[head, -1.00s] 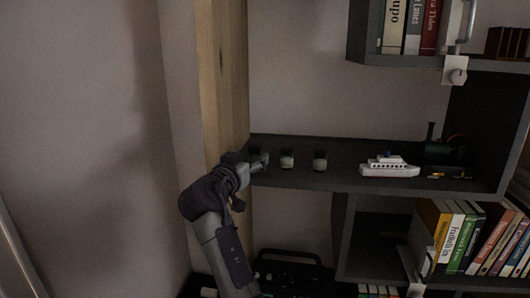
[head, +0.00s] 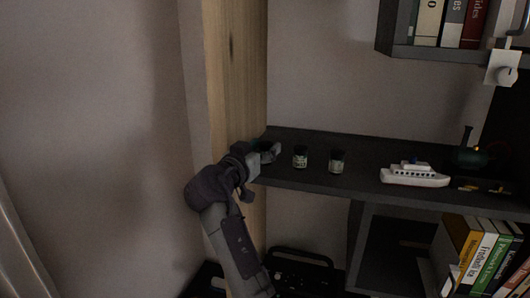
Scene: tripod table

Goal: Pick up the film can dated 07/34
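Two small dark film cans with pale labels stand upright on the dark shelf (head: 370,178), a left one (head: 301,157) and a right one (head: 337,161). The dates on their labels are too small to read. My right gripper (head: 268,153) is at the shelf's left end, just left of the left can and apart from it. A dark shape at its fingers may be another can, mostly hidden. I cannot tell whether the fingers are shut on it. My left gripper is not in view.
A white toy ship (head: 414,174) and a dark green object (head: 472,156) stand farther right on the shelf. A wooden panel (head: 235,80) closes the left end. Books (head: 490,255) fill a lower compartment. The shelf between the right can and the ship is clear.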

